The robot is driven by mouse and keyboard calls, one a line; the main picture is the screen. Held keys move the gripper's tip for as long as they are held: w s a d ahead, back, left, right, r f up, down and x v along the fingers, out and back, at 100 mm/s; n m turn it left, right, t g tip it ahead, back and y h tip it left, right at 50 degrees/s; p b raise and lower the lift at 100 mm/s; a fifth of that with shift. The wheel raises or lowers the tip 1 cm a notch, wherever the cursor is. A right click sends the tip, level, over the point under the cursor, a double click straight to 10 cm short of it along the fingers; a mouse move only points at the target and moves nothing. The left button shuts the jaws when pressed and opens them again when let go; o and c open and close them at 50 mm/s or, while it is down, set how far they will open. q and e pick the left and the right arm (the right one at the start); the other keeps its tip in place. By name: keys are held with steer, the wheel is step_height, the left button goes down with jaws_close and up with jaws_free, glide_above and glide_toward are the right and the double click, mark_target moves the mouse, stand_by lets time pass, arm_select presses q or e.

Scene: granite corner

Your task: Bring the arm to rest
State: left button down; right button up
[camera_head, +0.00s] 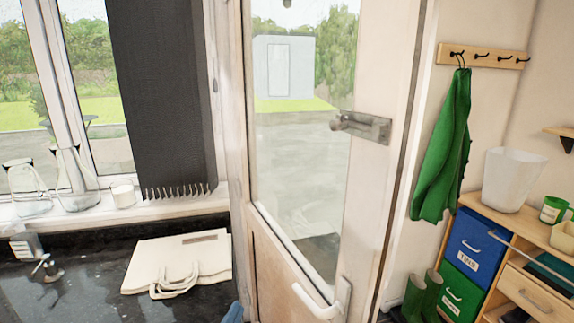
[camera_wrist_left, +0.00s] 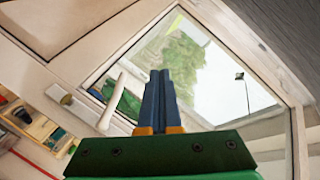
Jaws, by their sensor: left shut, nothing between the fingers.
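My left gripper (camera_wrist_left: 159,76) shows in the left wrist view with its two blue fingers pressed together and nothing between them. In the head view only a small blue tip of it (camera_head: 233,313) shows at the bottom edge, just left of the door's lower part. The rest of the left arm is out of sight there. In the wrist view the fingers stand in front of the glazed door, with its white handle (camera_wrist_left: 112,98) to their left. My right gripper is in neither view.
The door (camera_head: 268,262) has a lever handle (camera_head: 330,303) low down and a metal latch (camera_head: 362,127). A cream cloth bag (camera_head: 150,262) lies on the dark counter (camera_head: 75,293). Glass jugs (camera_head: 75,180) stand on the sill. A shelf with boxes (camera_head: 475,247) stands right.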

arm_select(q)
steer(key=s+a+f+n+g+y, duration=0.1)
steer(key=s+a+f+n+g, duration=0.2)
steer(key=s+f, duration=0.4)
steer(key=s+a+f+n+g, duration=0.25)
steer(key=s+f+g, duration=0.25)
steer(key=s, duration=0.3)
steer(key=s+a+f+n+g+y, duration=0.1)
steer(key=s+a+f+n+g, duration=0.1)
steer(key=s+f+n+g, duration=0.35)
steer(key=s+f+m+b, duration=0.1)
steer(key=s+f+b, duration=0.15)
steer(key=f, duration=0.85)
steer(key=s+f+m+b, duration=0.1)
steer(key=f+b, duration=0.2)
steer(key=f, duration=0.7)
steer(key=s+a+f+b, duration=0.1)
steer(key=s+f+b, duration=0.3)
steer(key=s+f, duration=0.9)
step_height(320, 180, down, 4)
steer(key=shift+a+r+g, duration=0.1)
steer(key=shift+a+g, duration=0.25)
steer(key=shift+g, duration=0.1)
